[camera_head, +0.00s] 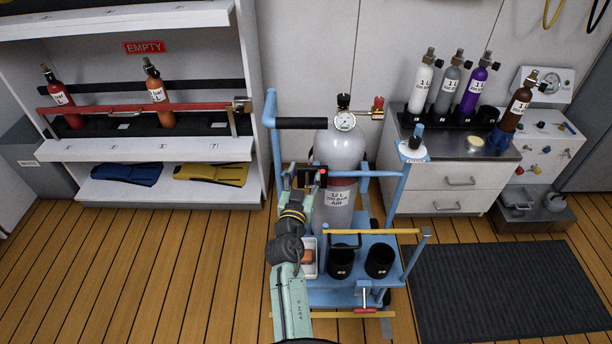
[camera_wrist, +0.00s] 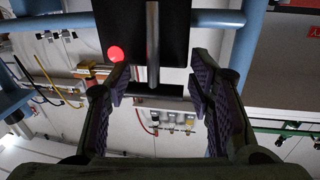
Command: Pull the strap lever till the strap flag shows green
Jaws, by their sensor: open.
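The strap lever (camera_wrist: 152,40) is a thin grey bar on a black box (camera_wrist: 178,35) in the wrist view. A round flag (camera_wrist: 115,53) on that box shows bright red; it also shows red in the head view (camera_head: 323,172). My gripper (camera_wrist: 158,82) is open, one finger on each side of the lever's lower end in the picture. I cannot tell whether either finger touches it. In the head view my gripper (camera_head: 301,177) is at the box, left of the grey cylinder (camera_head: 343,150). A dark red strap (camera_head: 343,182) crosses the cylinder; my gripper hides the lever there.
The blue trolley (camera_head: 391,218) carries the cylinder, two black cups (camera_head: 341,262) and a white bin (camera_head: 308,268). Its blue tubes and black handle (camera_head: 301,123) stand close around my gripper. A bottle shelf (camera_head: 150,152) is left, a drawer cabinet (camera_head: 445,180) right. Floor at left is clear.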

